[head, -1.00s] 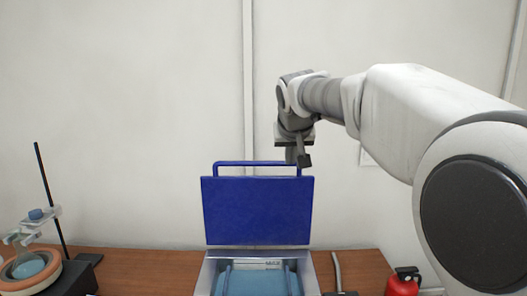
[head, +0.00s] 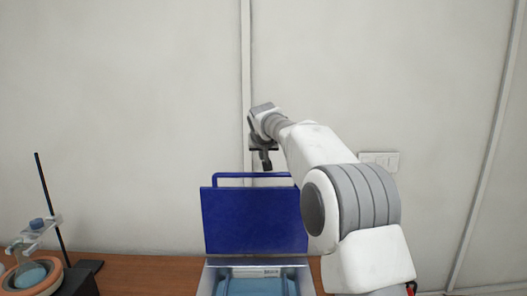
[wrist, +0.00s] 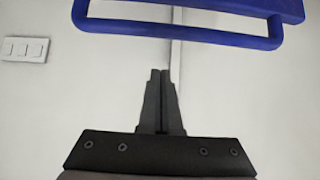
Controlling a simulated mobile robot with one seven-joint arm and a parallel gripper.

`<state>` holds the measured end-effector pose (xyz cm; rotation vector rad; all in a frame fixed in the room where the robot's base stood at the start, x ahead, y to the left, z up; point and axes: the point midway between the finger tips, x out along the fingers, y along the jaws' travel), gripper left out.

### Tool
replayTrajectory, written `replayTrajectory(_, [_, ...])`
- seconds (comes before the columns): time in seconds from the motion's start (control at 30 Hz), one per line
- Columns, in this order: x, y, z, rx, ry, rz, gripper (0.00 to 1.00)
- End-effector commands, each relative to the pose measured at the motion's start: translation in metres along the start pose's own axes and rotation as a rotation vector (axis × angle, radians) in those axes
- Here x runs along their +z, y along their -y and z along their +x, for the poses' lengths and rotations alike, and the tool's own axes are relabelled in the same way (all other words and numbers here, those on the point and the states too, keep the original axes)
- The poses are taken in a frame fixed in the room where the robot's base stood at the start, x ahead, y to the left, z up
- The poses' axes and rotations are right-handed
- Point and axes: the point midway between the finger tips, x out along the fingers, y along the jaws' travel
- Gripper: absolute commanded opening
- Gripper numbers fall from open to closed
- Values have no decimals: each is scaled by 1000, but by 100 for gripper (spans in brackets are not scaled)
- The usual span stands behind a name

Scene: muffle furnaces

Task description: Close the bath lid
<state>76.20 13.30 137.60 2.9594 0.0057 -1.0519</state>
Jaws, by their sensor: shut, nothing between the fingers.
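The bath (head: 212,281) stands on the bench with its blue lid (head: 253,222) raised upright at the back. A blue bar handle (head: 228,176) runs along the lid's top edge. In the wrist view, the handle (wrist: 180,32) and a bit of the lid (wrist: 250,6) cross the top of the picture. My gripper (head: 266,166) is shut and empty, pointing down at about the height of the handle, near its right part. In the wrist view, the closed fingers (wrist: 161,76) lie below the handle with a gap in the picture. My arm hides the lid's right edge.
A stand with a clamp (head: 38,226) and a flask in a ring-shaped heater (head: 35,273) are at the left of the wooden bench (head: 150,270). A wall switch (head: 379,161) is behind my arm. The bench between stand and bath is clear.

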Motion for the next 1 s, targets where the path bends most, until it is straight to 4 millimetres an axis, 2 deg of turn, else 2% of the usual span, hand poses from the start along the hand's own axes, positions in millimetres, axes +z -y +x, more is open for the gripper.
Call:
replayTrajectory(0.1, [-1, 0, 20, 1, 3, 0, 0])
replayTrajectory(0.37, [-1, 0, 58, 0, 2, 0, 0])
replayTrajectory(0.7, [22, 0, 39, 1, 1, -1, 0])
replayTrajectory(1.0, [31, 0, 32, 1, 0, -1, 0])
